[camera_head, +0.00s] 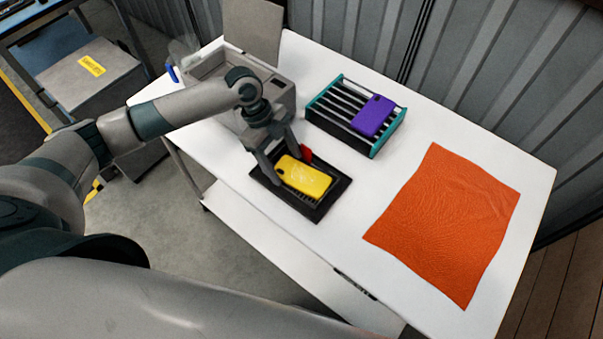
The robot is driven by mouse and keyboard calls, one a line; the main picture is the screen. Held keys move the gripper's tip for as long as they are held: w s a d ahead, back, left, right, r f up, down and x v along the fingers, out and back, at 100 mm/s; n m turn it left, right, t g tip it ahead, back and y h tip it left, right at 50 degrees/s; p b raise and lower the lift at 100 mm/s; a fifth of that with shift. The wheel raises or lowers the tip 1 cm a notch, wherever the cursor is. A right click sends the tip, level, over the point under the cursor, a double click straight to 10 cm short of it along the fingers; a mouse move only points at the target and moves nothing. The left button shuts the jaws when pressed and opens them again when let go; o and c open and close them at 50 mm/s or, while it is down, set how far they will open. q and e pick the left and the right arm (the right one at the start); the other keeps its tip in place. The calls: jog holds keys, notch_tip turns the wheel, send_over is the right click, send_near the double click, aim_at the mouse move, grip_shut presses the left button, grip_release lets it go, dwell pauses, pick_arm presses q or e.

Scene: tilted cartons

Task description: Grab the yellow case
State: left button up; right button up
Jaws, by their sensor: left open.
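The yellow case (303,178) lies in a black tray (316,214) on the white table. It looks like a phone case with a small cutout near its upper left end. My left gripper (289,168) is at the case, its fingers apart, one near the case's left end and one near its upper edge. I cannot tell whether the fingers touch the case. A small red piece (306,155) shows beside the far finger. My right gripper is not in view.
A teal-edged rack (340,92) with a purple case (373,116) on it stands behind the tray. An orange cloth (447,222) lies at the right. A grey open-lidded box (215,68) stands at the back left. White table (420,130) is bare between rack and cloth.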

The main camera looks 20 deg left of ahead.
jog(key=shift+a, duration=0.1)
pick_arm(q)
jog(key=c, duration=0.8)
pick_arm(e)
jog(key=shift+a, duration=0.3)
pick_arm(q)
jog(key=shift+r, duration=0.1)
